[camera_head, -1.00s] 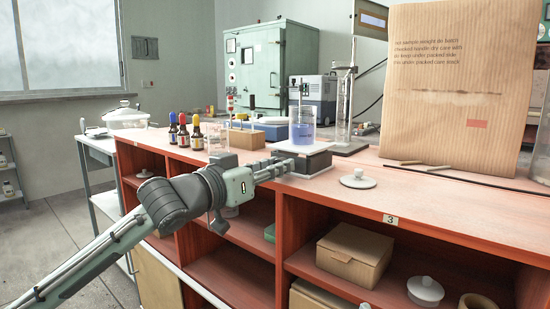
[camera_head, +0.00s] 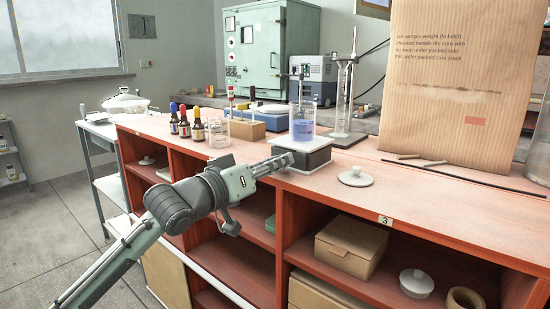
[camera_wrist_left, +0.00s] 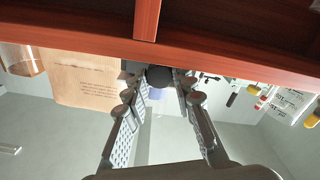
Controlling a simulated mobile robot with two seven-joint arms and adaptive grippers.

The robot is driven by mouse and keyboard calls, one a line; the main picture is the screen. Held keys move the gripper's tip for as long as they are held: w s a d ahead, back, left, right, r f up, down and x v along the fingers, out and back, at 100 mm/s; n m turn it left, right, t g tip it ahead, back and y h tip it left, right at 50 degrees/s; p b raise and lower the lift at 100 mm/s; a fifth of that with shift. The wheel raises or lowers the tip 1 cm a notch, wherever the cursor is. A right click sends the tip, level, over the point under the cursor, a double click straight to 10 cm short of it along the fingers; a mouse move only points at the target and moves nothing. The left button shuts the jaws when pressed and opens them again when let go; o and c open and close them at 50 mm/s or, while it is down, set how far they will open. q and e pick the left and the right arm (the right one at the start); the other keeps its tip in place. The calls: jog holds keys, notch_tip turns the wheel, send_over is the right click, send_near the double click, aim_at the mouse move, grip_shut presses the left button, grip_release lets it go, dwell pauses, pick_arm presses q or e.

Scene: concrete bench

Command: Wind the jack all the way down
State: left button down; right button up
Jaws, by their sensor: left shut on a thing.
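The jack (camera_head: 302,144) is a low block with a pale top plate and dark body, near the front edge of the red bench top. A beaker of blue liquid (camera_head: 302,127) stands upright on its plate. My left gripper (camera_head: 288,160) reaches the jack's front from the left. In the left wrist view, my left gripper (camera_wrist_left: 158,82) is shut on a round dark knob (camera_wrist_left: 158,76) at the jack's front. The fingers hide much of the knob in the head view. The jack's mechanism is hidden. My right gripper is not in view.
A white lid (camera_head: 357,177) lies right of the jack. An empty beaker (camera_head: 219,134) and dropper bottles (camera_head: 184,124) stand to the left. A glass cylinder on a stand (camera_head: 343,100) is behind. A large cardboard panel (camera_head: 455,80) stands at the right. Open shelves lie below.

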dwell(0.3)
pick_arm(q)
jog(key=c, duration=1.3)
grip_release()
jog(key=shift+o, duration=0.2)
jog(key=v, duration=1.2)
